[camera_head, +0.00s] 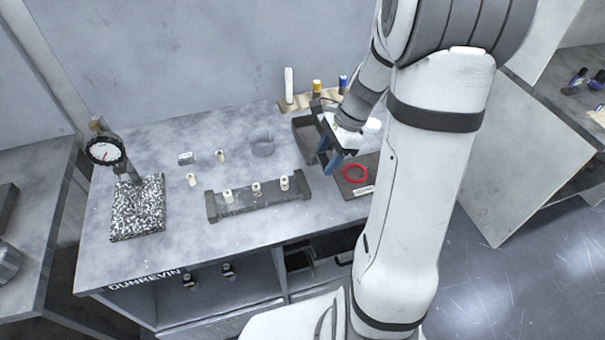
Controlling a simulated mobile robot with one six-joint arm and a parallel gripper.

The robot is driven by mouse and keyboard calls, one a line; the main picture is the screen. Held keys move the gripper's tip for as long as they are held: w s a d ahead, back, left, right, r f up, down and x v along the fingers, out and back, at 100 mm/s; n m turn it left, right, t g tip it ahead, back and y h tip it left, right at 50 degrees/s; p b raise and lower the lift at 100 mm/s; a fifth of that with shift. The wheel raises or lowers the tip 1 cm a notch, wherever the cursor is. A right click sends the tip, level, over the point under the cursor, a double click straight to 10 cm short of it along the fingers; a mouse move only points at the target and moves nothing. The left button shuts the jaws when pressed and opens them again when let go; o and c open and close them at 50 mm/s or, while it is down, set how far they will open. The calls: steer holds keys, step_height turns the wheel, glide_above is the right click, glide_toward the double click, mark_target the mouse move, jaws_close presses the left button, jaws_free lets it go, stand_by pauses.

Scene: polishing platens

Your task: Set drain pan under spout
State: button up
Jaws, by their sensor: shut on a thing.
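My gripper (332,160), with blue fingers, points down over the right part of the bench. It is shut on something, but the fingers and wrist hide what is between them. A dark shallow open tray (304,130), which may be the drain pan, lies just left of the fingers and is partly covered by them. I cannot tell whether the fingers grip its wall. A dark flat pad or plate (346,190) with a red ring (355,173) and a small white label lies just right of the fingers. I cannot make out a spout.
A dark rack (240,205) holds several pale cylinders; others stand behind it near a grey ring (262,142). A dial gauge (105,151) stands on a speckled block (138,208) at left. Bottles (317,88) stand at the back. Bare bench (170,265) shows at front.

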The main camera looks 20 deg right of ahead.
steer(key=shift+f+p, duration=0.35)
steer(key=shift+f, duration=4.1)
steer(key=shift+f, duration=0.2)
steer(key=o, duration=1.1)
steer(key=shift+r, duration=0.1)
steer(key=shift+o, duration=0.2)
